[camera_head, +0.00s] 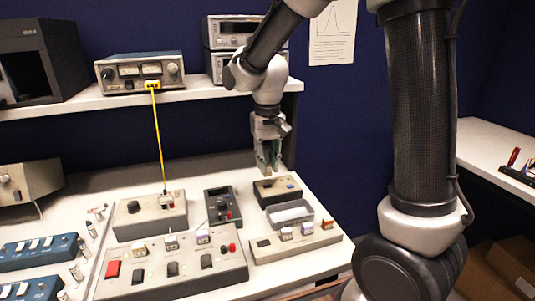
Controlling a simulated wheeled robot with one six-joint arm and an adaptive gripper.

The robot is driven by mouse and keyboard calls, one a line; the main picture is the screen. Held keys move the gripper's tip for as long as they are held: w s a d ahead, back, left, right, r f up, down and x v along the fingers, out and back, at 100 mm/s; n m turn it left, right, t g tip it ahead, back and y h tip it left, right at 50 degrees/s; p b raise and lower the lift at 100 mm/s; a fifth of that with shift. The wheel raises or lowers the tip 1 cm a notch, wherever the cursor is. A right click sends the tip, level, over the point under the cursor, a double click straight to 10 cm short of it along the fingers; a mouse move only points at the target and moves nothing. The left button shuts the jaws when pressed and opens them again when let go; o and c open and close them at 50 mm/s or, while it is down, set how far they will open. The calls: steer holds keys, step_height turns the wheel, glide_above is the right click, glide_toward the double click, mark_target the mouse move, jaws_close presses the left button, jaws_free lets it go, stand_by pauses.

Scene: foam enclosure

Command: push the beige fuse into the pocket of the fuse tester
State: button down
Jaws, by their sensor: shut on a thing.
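The fingertips are close above the back left part of the box. I cannot tell whether the fuse touches the pocket, which is hidden behind the fingers.
In front of the box stand a grey open tray (290,212) and a beige panel (296,243) with several small blocks. A dark handheld meter (222,206) is to the left, near a large switch panel (172,268). A shelf (110,101) with instruments runs behind.

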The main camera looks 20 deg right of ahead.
mark_target(268, 176)
steer(key=shift+f, duration=1.15)
steer(key=shift+f, duration=1.5)
stand_by(0.4)
steer(key=c, duration=1.2)
jaws_free()
steer(key=shift+c, duration=0.2)
step_height(268, 176, up, 12)
steer(key=shift+f, duration=0.1)
